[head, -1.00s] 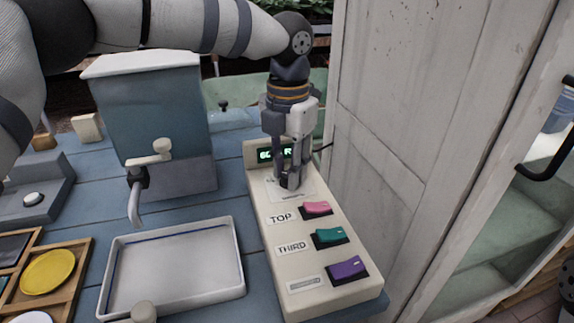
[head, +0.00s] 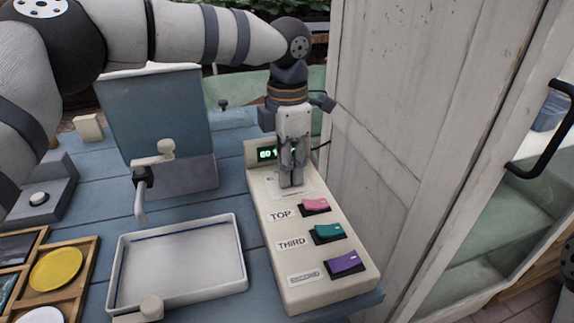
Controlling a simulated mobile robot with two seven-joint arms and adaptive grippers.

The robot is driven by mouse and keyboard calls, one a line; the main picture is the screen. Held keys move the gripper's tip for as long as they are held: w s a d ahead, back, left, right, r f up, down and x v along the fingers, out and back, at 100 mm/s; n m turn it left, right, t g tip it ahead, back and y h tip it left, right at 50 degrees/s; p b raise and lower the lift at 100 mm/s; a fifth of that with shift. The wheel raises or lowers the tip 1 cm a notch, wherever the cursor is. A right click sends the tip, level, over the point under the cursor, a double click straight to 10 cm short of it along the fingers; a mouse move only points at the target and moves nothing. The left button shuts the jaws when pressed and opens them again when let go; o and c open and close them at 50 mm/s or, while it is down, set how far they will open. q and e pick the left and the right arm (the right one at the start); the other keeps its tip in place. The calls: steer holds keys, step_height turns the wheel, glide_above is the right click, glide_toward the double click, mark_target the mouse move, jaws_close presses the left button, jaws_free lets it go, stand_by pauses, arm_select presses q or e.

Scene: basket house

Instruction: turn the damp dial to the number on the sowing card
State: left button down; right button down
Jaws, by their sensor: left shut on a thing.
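My left gripper (head: 291,180) points straight down over the upper part of a cream control panel (head: 310,280). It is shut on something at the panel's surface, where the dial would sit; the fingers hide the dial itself. A small green-lit display (head: 267,154) stands at the panel's back, partly covered by the gripper, and its reading is not fully legible. Below are a pink switch (head: 316,206) beside a TOP label, a teal switch (head: 328,232) beside a THIRD label, and a purple switch (head: 345,263) beside a label too small to read surely. I see no sowing card. My right gripper is not in view.
A white tray (head: 240,285) lies left of the panel, below a tap with a cream handle (head: 152,160) on a blue-grey tank (head: 158,110). A wooden divided tray with a yellow disc (head: 56,269) is at lower left. A whitish cabinet door (head: 410,130) stands close on the right.

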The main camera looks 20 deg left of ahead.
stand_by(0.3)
arm_select(q)
steer(key=c, duration=1.3)
jaws_free()
step_height(320, 180, up, 12)
steer(key=shift+f, duration=0.1)
